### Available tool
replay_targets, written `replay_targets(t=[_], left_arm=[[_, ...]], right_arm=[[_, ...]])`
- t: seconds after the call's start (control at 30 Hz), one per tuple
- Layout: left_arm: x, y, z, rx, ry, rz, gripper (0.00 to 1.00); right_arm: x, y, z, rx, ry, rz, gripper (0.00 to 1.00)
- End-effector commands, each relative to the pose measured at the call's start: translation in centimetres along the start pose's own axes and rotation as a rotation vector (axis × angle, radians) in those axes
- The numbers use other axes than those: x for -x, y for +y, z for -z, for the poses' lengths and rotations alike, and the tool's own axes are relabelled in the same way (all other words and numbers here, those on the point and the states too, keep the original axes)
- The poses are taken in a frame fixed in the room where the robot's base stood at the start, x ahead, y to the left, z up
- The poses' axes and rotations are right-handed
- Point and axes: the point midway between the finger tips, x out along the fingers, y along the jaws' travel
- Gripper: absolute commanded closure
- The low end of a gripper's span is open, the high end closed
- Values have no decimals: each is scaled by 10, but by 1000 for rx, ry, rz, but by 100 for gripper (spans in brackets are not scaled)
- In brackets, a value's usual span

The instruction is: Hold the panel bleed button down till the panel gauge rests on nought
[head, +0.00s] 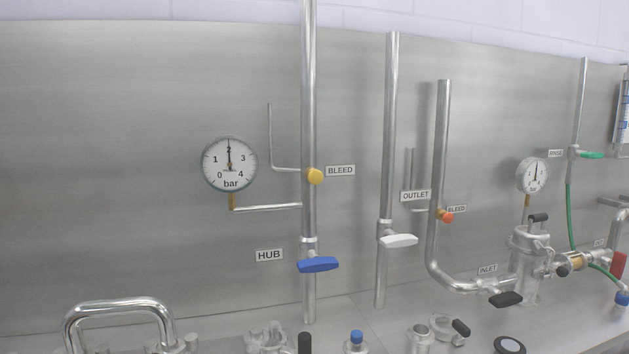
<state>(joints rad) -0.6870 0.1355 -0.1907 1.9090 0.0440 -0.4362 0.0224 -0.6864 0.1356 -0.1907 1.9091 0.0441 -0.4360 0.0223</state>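A round white gauge (229,163) marked 0 to 4 bar is on the steel panel (120,120), left of the tallest pipe (309,110). Its needle points straight up at 2. A yellow bleed button (315,176) sits on that pipe beside a BLEED label (340,170). It looks free, with nothing touching it. I cannot tell from its shape how far it is pressed. Neither of my grippers shows in the head view.
A blue handle (318,265) is lower on the same pipe, by the HUB label. A large metal handle (118,307) stands low left.

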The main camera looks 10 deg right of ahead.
Motion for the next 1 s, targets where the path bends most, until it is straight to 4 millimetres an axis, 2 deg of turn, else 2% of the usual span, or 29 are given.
replay_targets(t=[0.3, 0.37, 0.5, 0.53, 1.0], left_arm=[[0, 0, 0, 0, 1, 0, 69], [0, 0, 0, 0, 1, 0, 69], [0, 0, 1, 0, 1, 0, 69], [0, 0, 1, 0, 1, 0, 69], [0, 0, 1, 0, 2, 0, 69]], right_arm=[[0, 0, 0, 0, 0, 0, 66], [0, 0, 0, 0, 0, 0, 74], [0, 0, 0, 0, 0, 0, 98], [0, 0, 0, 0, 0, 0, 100], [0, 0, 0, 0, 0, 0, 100]])
